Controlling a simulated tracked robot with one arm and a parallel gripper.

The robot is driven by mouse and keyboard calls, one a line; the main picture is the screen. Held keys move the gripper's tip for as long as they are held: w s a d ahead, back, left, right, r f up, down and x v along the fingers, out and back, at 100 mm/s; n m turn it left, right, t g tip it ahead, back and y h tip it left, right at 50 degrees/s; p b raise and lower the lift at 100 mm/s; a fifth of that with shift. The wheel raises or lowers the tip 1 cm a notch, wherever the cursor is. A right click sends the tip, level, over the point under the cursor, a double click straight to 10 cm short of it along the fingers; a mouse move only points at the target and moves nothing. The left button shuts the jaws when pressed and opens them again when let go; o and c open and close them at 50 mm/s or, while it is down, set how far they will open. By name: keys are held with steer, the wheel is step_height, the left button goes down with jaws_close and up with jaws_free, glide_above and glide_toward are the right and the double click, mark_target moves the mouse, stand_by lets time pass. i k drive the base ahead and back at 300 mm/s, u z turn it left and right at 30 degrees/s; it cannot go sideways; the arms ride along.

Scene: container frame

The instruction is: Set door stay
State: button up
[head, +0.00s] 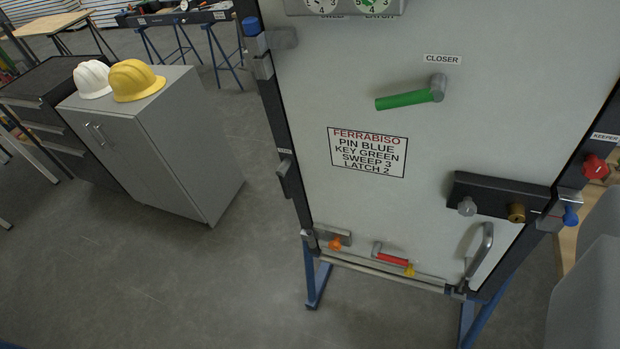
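A pale grey door panel (300,80) stands upright in a dark frame on blue legs. No part I see is legibly labelled as the stay. Low on the panel are a bracket with an orange knob (336,243) and, right of it, a short red lever (391,259) with a yellow knob (409,270) at its right end. A green lever (403,100) under the label CLOSER (443,59) points left and slightly down. A small dark fitting (285,178) sits on the left frame post under a tiny unreadable label. My gripper is not in view.
A sign (367,152) reads FERRABISO, PIN BLUE, KEY GREEN, SWEEP 3, LATCH 2. A black lock plate (490,196), bent handle (479,255) and red knob (595,166) are at right. A grey cabinet (170,150) with two helmets stands left; floor between is clear.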

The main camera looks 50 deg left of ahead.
mark_target(282, 169)
steer(key=u, duration=0.65)
steer(key=k, duration=0.35)
steer(key=u, duration=0.5)
steer(key=i, duration=0.5)
steer(key=z, duration=0.05)
